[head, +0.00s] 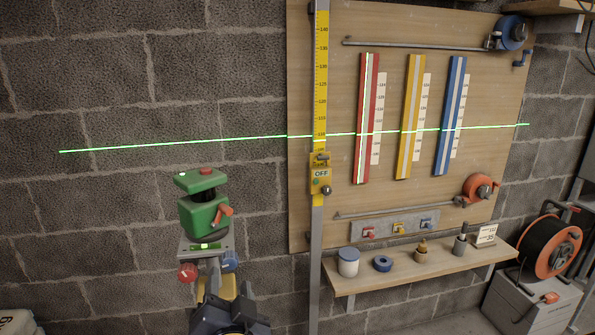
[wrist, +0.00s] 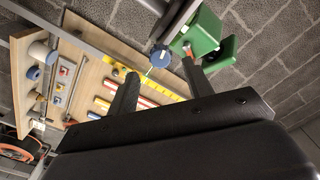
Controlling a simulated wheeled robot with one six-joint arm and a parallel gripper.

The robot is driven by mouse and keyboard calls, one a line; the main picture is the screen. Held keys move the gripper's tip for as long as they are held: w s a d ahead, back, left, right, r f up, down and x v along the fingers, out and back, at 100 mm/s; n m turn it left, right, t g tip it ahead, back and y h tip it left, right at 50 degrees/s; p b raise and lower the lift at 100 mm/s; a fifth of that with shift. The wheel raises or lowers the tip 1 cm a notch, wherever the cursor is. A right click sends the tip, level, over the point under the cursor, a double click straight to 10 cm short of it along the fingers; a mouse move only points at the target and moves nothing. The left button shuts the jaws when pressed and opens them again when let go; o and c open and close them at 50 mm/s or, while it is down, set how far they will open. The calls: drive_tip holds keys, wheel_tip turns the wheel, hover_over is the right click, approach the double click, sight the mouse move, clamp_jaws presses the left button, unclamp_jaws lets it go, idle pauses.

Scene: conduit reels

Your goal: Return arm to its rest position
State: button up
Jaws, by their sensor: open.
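My gripper (wrist: 160,68) shows in the wrist view with its two dark fingers apart and nothing between them. A blue knob (wrist: 160,57) lies beyond the fingertips; whether they touch it cannot be told. The green laser level (wrist: 203,35) is just past the right finger. In the head view, the green laser level (head: 205,215) stands on a grey mount with a red knob (head: 187,272) and a blue knob (head: 232,261). A green line runs across the wall and board. A dark shape at the bottom edge partly hides the mount's lower part.
A wooden board (head: 440,205) carries red (head: 361,150), yellow (head: 409,120) and blue (head: 450,120) strips. A yellow scale post (head: 321,80) stands at its left with an OFF box (head: 320,174). A shelf (head: 400,276) juts out below, holding small items. An orange reel (head: 549,246) sits right.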

sight(229, 264)
drive_tip(key=x, duration=0.5)
drive_tip(key=shift+w, duration=0.35)
